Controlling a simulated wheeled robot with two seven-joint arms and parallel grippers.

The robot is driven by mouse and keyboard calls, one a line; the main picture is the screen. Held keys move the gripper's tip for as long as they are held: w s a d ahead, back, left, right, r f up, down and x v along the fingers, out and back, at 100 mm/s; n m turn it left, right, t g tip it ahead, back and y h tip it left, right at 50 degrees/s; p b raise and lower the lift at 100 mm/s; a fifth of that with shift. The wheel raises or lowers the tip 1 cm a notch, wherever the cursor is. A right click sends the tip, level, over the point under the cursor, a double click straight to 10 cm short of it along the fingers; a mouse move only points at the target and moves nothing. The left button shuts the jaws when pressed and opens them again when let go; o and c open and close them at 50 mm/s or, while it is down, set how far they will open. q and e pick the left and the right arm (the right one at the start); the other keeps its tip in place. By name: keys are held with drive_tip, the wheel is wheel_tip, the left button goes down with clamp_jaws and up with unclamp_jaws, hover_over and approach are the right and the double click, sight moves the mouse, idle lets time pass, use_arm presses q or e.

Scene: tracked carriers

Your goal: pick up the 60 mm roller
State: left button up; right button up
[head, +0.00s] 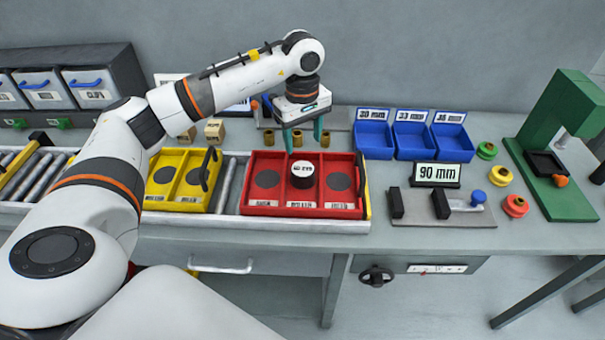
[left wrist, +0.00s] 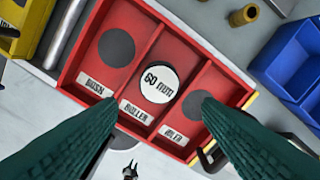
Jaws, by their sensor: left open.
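The 60 mm roller (head: 303,174) is a dark cylinder with a white top labelled "60 mm". It stands upright in the middle compartment of the red tray (head: 302,211), and its label reads clearly in the left wrist view (left wrist: 159,83). My left gripper (head: 303,146) is open, with its green fingers pointing down just above and behind the roller in the head view. In the left wrist view the two fingers (left wrist: 157,107) are spread wide with nothing between them, and the roller shows beyond them. My right gripper is not in view.
The red tray's outer compartments hold only dark discs. A yellow tray (head: 187,203) stands to its left on the roller conveyor. Brass bushings (head: 270,138) stand behind. Blue bins (head: 373,142) and a fixture with a "90 mm" display (head: 436,174) are to the right.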

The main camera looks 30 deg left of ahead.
sight(303, 169)
use_arm(q)
wheel_tip(303, 169, down, 6)
drive_tip(key=shift+a+f+p, duration=0.15)
drive_tip(key=shift+f+p, duration=0.1)
drive_tip(key=shift+p, duration=0.75)
drive_tip(key=shift+f+p, duration=0.3)
wheel_tip(303, 169, down, 4)
drive_tip(key=shift+w+r+p, duration=0.1)
drive_tip(key=shift+r+p, duration=0.05)
drive_tip(key=shift+p, duration=0.7)
drive_tip(key=shift+f, duration=0.45)
drive_tip(key=shift+r, duration=0.1)
drive_tip(key=c, duration=0.8)
